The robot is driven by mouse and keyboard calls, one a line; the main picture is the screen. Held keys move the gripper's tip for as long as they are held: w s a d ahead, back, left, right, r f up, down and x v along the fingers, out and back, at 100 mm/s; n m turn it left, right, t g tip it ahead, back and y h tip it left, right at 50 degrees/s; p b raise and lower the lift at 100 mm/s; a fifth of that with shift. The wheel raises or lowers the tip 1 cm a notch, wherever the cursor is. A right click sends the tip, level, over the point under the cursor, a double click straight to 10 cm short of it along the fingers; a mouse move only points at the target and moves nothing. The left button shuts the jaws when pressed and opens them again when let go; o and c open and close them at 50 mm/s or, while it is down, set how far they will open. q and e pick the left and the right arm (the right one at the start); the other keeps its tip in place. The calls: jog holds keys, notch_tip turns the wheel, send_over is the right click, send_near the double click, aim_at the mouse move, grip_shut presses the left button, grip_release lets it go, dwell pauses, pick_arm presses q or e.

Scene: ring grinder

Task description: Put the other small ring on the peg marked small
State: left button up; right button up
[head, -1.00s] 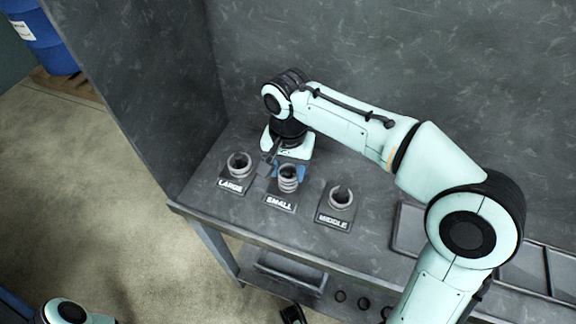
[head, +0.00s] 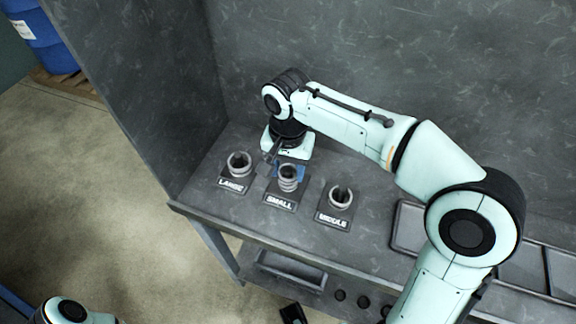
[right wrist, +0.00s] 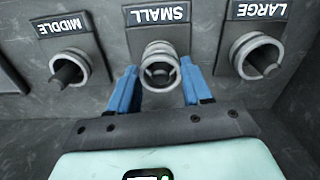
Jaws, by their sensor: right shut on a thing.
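The small peg's plate, marked SMALL (head: 280,204), stands between the LARGE and MIDDLE plates. A stack of grey small rings (head: 288,178) sits around its peg; the stack also shows in the right wrist view (right wrist: 159,62). My right gripper (head: 284,171) is at this stack. In the right wrist view its blue fingers (right wrist: 159,76) stand on either side of the top ring, shut on it, with the peg tip inside the ring. I cannot tell how far down this ring sits. My left gripper is not in view; only part of the left arm shows at bottom left.
The plate marked LARGE (head: 231,184) holds grey rings (head: 239,163) on its peg, at left. The plate marked MIDDLE (head: 333,220) holds grey rings (head: 340,198) at right. An empty-looking tray (head: 408,226) lies farther right. Walls stand behind and left of the table.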

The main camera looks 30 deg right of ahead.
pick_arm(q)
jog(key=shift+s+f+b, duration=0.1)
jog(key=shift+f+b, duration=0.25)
pick_arm(e)
jog(key=shift+f, duration=0.55)
jog(key=o, duration=0.8)
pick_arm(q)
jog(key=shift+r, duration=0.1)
pick_arm(e)
notch_tip(320, 180, up, 5)
jog(key=p, duration=0.4)
jog(key=shift+r+p, duration=0.15)
jog(key=shift+p, duration=0.2)
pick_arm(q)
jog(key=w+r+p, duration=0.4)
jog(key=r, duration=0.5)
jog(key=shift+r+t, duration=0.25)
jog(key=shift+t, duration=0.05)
pick_arm(e)
notch_tip(320, 180, up, 6)
jog(key=shift+f, duration=0.15)
